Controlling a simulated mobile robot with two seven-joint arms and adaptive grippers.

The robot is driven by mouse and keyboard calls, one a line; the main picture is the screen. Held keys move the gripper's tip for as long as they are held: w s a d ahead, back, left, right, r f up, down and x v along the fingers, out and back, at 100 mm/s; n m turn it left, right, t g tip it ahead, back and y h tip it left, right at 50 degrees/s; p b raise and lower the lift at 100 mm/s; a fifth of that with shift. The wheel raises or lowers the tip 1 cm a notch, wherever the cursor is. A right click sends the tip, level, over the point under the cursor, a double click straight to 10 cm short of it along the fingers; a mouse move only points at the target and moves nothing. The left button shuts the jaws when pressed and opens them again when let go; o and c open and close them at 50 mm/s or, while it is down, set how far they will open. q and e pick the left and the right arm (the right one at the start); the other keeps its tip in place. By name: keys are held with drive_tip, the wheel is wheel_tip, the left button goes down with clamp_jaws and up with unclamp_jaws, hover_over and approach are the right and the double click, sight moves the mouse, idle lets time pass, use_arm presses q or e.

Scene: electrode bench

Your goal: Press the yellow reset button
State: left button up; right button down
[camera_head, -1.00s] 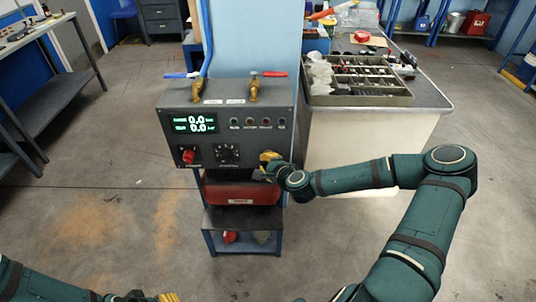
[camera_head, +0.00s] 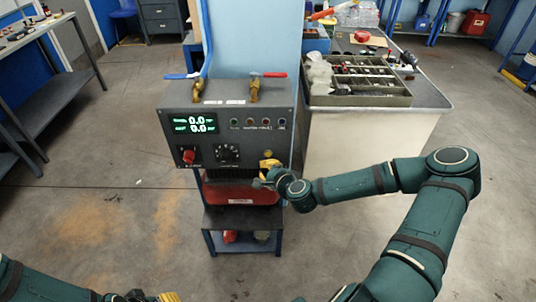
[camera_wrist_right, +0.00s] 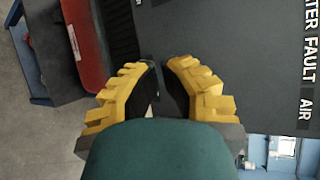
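The yellow reset button (camera_head: 268,153) is a small round spot low on the right of the dark control panel's front face in the head view. My right gripper (camera_head: 268,165) is just below and in front of it; I cannot tell whether they touch. In the right wrist view my right gripper (camera_wrist_right: 160,68) has its two yellow fingers close together, with a narrow gap and nothing held. The button is not seen in that view. My left gripper (camera_head: 152,297) is cut off at the bottom edge, far from the panel, and its fingers are unclear.
The control panel (camera_head: 212,157) carries a red knob (camera_head: 188,156), a black dial (camera_head: 227,153), a green display and several small indicators. A red tank (camera_head: 240,194) sits underneath. A parts tray (camera_head: 360,100) stands on the bench at right. Floor in front is clear.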

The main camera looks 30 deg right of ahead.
drive_tip(key=shift+s+a, duration=0.5)
drive_tip(key=shift+s, duration=0.3)
drive_tip(key=shift+s+a, duration=0.45)
drive_tip(key=shift+s, duration=0.35)
